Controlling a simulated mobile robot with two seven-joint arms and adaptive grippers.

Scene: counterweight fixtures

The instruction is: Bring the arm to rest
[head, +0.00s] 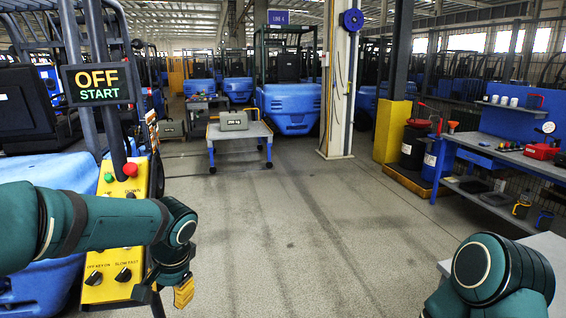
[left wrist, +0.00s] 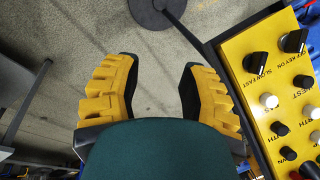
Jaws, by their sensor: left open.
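My left arm comes in from the left across the yellow control panel (head: 112,262). My left gripper (head: 166,292) hangs low beside the panel's right edge. In the left wrist view the left gripper (left wrist: 158,82) is open, with nothing between its yellow-padded fingers and grey floor beyond. The panel (left wrist: 262,112) is to the right of the fingers there, apart from them, with black rotary knobs and small black and white levers. My arm hides the panel's middle in the head view. Part of my right arm shows at the lower right; its gripper is out of view.
A display (head: 98,83) above the panel reads OFF and START. A red button (head: 130,169) tops the panel. A cart (head: 240,133) carries a grey-green weight (head: 233,120). A blue workbench (head: 500,150) stands right. The middle floor is clear.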

